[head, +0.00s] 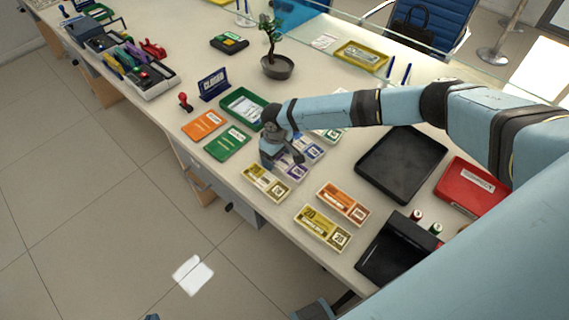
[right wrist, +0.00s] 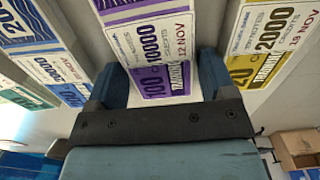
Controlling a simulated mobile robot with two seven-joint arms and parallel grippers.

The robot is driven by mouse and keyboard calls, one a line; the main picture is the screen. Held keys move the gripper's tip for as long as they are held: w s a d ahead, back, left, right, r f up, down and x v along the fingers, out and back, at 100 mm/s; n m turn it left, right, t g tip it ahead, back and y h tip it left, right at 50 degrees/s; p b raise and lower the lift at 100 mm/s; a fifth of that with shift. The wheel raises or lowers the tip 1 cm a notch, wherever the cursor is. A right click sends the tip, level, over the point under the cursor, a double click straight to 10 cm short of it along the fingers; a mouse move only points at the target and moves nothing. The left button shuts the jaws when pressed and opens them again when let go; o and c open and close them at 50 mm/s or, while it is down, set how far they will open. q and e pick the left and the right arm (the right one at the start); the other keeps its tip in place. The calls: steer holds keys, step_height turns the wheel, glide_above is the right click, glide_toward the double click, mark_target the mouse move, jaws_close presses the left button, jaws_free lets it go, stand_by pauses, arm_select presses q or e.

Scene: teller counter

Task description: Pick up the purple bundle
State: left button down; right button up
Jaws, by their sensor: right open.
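The purple bundle (head: 291,170) is a flat banknote pack with a white label, lying on the counter in a row of other bundles. My right gripper (head: 285,160) is above it in the head view and hides part of it. In the right wrist view the purple bundle (right wrist: 150,40) runs between the two spread fingers of my right gripper (right wrist: 161,82). The jaws are open, with one finger on each side of its near end. I cannot tell whether they touch it. My left gripper is not clearly in view.
A yellow bundle (head: 265,183) and a blue bundle (head: 315,149) lie close on either side. An orange bundle (head: 343,203) and another yellow bundle (head: 322,229) lie nearer the front edge. A black tray (head: 401,163) and a potted plant (head: 277,68) stand further off.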

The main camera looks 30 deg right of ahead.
steer(key=c, duration=0.7)
step_height(320, 180, up, 20)
stand_by(0.4)
